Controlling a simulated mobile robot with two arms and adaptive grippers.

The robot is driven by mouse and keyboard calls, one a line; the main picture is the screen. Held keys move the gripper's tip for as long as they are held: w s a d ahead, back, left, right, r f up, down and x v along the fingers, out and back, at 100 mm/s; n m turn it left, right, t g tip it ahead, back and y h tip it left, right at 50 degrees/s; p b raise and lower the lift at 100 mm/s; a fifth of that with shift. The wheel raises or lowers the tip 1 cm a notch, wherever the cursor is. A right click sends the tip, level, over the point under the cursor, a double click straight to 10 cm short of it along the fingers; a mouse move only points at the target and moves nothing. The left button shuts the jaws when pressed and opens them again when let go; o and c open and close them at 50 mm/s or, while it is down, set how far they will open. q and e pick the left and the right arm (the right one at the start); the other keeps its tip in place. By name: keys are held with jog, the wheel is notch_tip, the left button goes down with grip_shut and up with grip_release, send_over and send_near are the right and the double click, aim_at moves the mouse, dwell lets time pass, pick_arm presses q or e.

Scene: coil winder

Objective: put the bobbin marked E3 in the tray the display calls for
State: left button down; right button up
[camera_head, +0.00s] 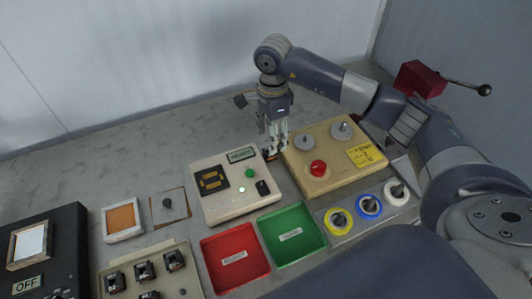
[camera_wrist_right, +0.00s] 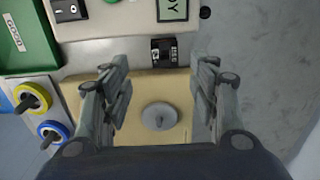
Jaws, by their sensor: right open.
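Three bobbins with dark centres, yellow-rimmed (camera_head: 338,232), blue-rimmed (camera_head: 369,216) and white (camera_head: 396,200), sit in a row at the front right; I cannot read a marking E3 on them. The yellow and blue ones also show in the right wrist view. A red tray (camera_head: 216,274) and a green tray (camera_head: 313,246) lie left of them, each with a small label. A display (camera_head: 241,155) on the white box seems to read READY; a dark panel (camera_head: 212,181) has amber segments. My right gripper (camera_wrist_right: 163,75) is open and empty, above the beige machine's left end. My left gripper is out of view.
The beige machine (camera_head: 309,179) has two grey discs, a red button (camera_head: 318,167) and a yellow note (camera_head: 366,155). A small black block with pale markings (camera_wrist_right: 163,51) lies by its edge. Switch boxes stand left.

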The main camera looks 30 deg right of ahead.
notch_tip(320, 180, down, 2)
jog(key=shift+w+f+p, duration=0.1)
jog(key=shift+p, duration=0.25)
jog(key=f, duration=0.1)
jog(key=f+p, duration=0.1)
jog(key=f, duration=0.1)
jog(key=shift+w+a+f, duration=0.1)
jog(key=shift+w+f, duration=0.15)
jog(key=shift+f, duration=0.6)
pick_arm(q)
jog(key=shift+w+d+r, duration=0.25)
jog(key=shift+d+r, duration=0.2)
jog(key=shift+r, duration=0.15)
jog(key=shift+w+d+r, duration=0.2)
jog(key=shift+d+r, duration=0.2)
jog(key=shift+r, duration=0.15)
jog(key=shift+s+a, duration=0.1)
pick_arm(e)
jog(key=c, duration=1.2)
